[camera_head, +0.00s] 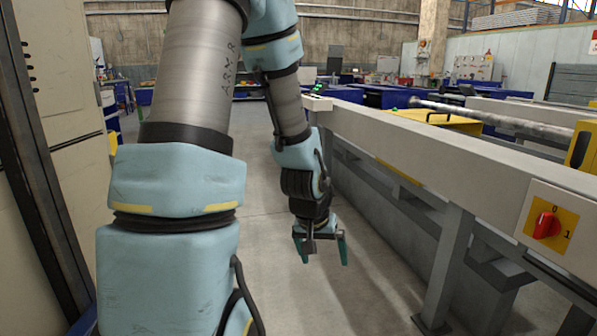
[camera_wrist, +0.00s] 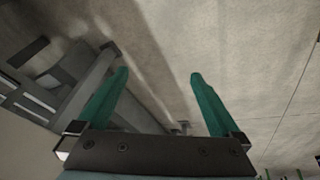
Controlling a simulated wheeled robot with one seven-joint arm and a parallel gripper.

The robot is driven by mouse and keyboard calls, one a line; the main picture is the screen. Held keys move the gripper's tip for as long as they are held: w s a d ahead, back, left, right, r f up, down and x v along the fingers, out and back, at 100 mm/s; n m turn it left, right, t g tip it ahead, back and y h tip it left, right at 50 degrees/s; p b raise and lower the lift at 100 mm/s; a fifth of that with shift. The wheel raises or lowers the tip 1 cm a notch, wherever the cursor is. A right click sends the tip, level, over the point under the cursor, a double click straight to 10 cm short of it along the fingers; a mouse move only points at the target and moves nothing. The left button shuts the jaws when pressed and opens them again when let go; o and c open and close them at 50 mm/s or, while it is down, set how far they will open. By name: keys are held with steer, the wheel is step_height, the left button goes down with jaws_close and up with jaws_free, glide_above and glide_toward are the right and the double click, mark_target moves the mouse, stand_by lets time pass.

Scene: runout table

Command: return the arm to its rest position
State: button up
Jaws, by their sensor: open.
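My gripper (camera_head: 322,256) hangs at the end of my arm, pointing down over the bare floor to the left of the runout table. Its two green fingers are apart with nothing between them. The wrist view also shows my gripper (camera_wrist: 159,76) open, with only grey floor beyond the fingertips. My arm's light blue and grey links fill the left and centre of the head view and hide part of the hall behind them.
The runout table (camera_head: 440,150) runs along the right, with grey legs below. A red rotary switch (camera_head: 546,225) on a yellow plate is on its near side. A steel bar (camera_head: 500,118) lies beyond. A pale cabinet (camera_head: 62,90) stands at left. The floor (camera_head: 270,270) between is clear.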

steer(key=s+a+r+n+g+y, duration=0.1)
steer(key=s+a+r, duration=0.25)
steer(key=a, duration=0.25)
steer(key=s+a+r+n+y, duration=0.1)
steer(key=s+a+r, duration=0.25)
steer(key=a, duration=0.25)
step_height(320, 180, up, 25)
steer(key=p, duration=2.4)
steer(key=shift+w+a+f+g+p, duration=0.2)
steer(key=shift+w+g+p, duration=0.1)
steer(key=shift+w, duration=0.15)
